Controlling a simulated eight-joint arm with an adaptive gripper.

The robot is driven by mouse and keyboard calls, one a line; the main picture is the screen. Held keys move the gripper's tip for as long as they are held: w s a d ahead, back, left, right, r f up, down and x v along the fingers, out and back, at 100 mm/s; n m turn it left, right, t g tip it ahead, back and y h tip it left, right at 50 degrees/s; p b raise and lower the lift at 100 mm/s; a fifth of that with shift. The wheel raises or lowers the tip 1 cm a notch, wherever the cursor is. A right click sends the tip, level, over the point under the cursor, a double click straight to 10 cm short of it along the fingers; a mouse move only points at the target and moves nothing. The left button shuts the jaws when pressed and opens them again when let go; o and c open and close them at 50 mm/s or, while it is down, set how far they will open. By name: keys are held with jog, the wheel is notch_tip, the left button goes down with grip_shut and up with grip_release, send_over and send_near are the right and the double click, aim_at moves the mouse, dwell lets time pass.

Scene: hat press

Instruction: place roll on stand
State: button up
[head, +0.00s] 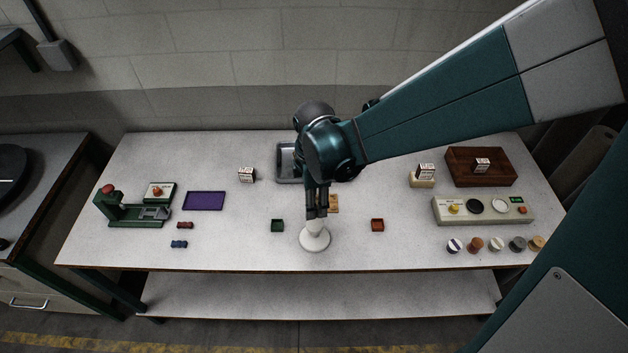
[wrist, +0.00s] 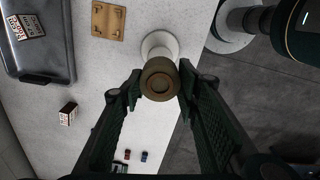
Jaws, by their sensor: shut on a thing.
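The roll (wrist: 160,82) shows in the wrist view as a brown round end with a darker middle, between the two fingers. My gripper (head: 317,213) is shut on it, upright and pointing down. Directly below is the white stand (head: 314,244), a round base with a paler narrow upright part, near the table's front edge. The stand also shows in the wrist view (wrist: 158,41), partly hidden behind the roll. The roll is mostly hidden by the fingers in the head view. I cannot tell whether the roll touches the stand.
A green small box (head: 277,226) and a red small box (head: 377,225) flank the stand. A wooden plate (head: 334,203) and a grey metal tray (head: 285,165) lie behind. A control panel (head: 483,209) and several small round pieces are at right. A purple tray (head: 204,201) lies left.

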jog(key=shift+f, duration=1.45)
jog(key=shift+f, duration=2.05)
jog(key=shift+f+b, duration=0.2)
jog(key=shift+b, duration=0.1)
jog(key=o, duration=0.9)
jog(key=shift+r, duration=0.2)
jog(key=shift+r+p, duration=0.45)
jog(key=shift+r, duration=5.55)
